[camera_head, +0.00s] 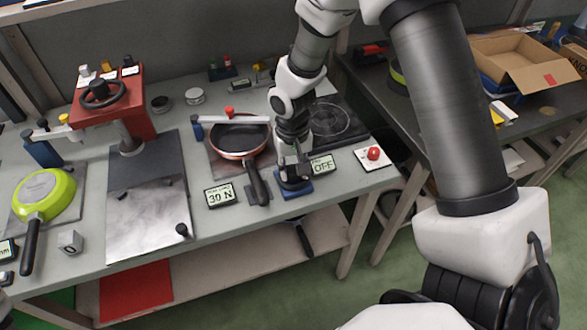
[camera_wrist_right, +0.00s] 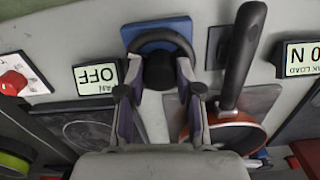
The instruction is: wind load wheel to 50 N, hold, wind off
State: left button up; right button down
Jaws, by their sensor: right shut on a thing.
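The load wheel (camera_wrist_right: 160,42) is a black wheel with a dark hub on a blue base (camera_wrist_right: 160,27), at the front edge of the bench. The base also shows in the head view (camera_head: 295,190), largely under my right gripper (camera_head: 293,172). In the right wrist view, the fingers of my right gripper (camera_wrist_right: 158,78) are on both sides of the hub and shut on the wheel. The load display (camera_head: 220,194) reads 30 N and stands left of the wheel. An orange-rimmed pan (camera_head: 240,137) sits behind it, its black handle towards the front edge.
A display reading OFF (camera_head: 322,165) stands close right of the wheel, and a red button (camera_head: 373,153) farther right. A dark hob (camera_head: 335,122) lies behind. A red press (camera_head: 115,97) and a green pan (camera_head: 44,190) are at the left. A cardboard box (camera_head: 525,58) is far right.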

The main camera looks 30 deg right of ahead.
aim_at(292, 170)
jog(key=shift+s+f+m+b, duration=0.15)
jog(key=shift+m+b, duration=0.2)
jog(key=shift+m, duration=1.85)
jog(key=c, duration=0.8)
grip_release()
jog(key=shift+o, duration=0.2)
jog(key=shift+r, duration=0.4)
notch_tip(292, 170, up, 11)
jog(key=shift+w+r, duration=0.2)
